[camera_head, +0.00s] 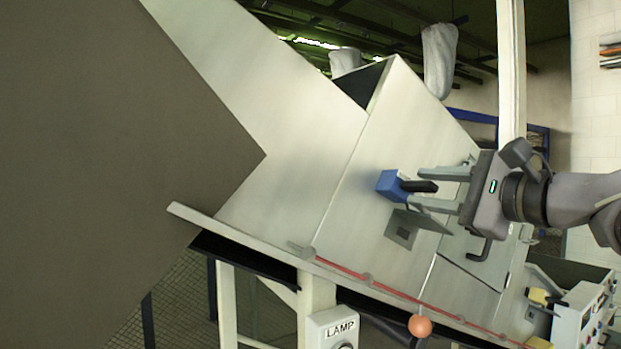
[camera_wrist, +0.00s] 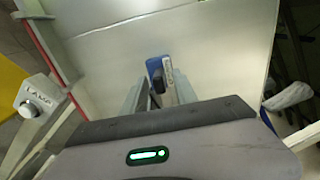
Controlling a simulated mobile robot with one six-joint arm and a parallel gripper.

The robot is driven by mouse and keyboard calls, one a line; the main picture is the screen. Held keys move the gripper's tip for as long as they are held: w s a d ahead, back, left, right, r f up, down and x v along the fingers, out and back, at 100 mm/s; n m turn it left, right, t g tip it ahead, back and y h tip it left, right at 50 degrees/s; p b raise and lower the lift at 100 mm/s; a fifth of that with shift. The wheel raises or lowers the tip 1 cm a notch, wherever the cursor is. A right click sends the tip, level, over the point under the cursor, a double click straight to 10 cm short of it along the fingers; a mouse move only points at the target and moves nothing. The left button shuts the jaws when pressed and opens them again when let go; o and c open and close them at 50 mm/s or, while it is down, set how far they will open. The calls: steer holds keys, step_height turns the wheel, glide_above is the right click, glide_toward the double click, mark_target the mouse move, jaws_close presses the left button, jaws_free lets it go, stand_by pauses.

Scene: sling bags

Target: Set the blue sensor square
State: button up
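The blue sensor (camera_head: 389,184) is a small blue block on the pale sloped panel (camera_head: 345,220), with a black stub (camera_head: 419,186) pointing towards my gripper. In the wrist view the blue sensor (camera_wrist: 153,64) shows ahead, beyond my fingers, with a white label on its side. My gripper (camera_head: 415,186) is open, its two grey fingers apart, with the end of the black stub between or just in front of their tips. In the wrist view the fingers of my gripper (camera_wrist: 155,90) stand either side of the stub. Whether they touch it, I cannot tell.
A black hook-like handle (camera_head: 480,250) lies below my gripper. A red cord (camera_head: 370,282) runs along the panel's lower edge, above a LAMP box (camera_head: 331,328) and an orange ball (camera_head: 420,326).

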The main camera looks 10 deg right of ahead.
steer(key=shift+w+f, duration=0.1)
steer(key=shift+w, duration=0.65)
steer(key=shift+s+a, duration=0.1)
steer(key=shift+s, duration=0.1)
steer(key=shift+c, duration=0.6)
jaws_close()
